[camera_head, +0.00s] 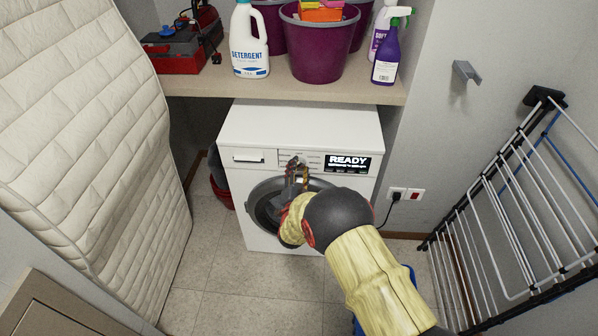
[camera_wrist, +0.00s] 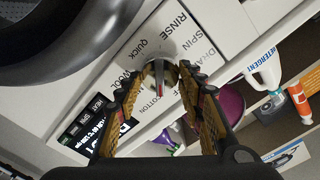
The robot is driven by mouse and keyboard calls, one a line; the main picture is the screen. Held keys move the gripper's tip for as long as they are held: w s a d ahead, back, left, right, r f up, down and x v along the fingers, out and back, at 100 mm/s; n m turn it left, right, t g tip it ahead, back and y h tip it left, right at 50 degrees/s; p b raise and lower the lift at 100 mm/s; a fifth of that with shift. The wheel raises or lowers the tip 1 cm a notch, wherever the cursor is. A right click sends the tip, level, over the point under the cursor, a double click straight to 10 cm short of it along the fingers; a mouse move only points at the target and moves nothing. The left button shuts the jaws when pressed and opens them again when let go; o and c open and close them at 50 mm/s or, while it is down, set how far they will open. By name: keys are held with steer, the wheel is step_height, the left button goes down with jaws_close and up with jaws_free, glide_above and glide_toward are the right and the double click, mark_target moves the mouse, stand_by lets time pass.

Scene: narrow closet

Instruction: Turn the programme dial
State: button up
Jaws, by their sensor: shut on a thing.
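The white washing machine (camera_head: 240,130) stands under a shelf, its display (camera_head: 347,163) lit with the word READY. The programme dial (camera_wrist: 160,68) is a round knob with a grey bar and a red mark, on the front panel. Printed words such as RINSE, SPIN, QUICK and COTTON surround it. My gripper (camera_head: 298,166) reaches the panel from below right. In the wrist view its two fingers (camera_wrist: 158,80) lie on either side of the dial and are shut on it. In the head view the fingers partly cover the dial.
The round door (camera_head: 262,205) is just below the dial, close to my arm. The shelf (camera_head: 210,84) above holds a detergent bottle (camera_head: 249,42), a purple bucket (camera_head: 318,50) and spray bottles (camera_head: 386,55). A mattress (camera_head: 90,130) stands left, a drying rack (camera_head: 500,200) right.

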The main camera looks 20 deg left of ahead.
steer(key=shift+m, duration=0.4)
steer(key=o, duration=1.1)
steer(key=shift+o, duration=0.2)
steer(key=v, duration=1.2)
steer(key=shift+f, duration=0.1)
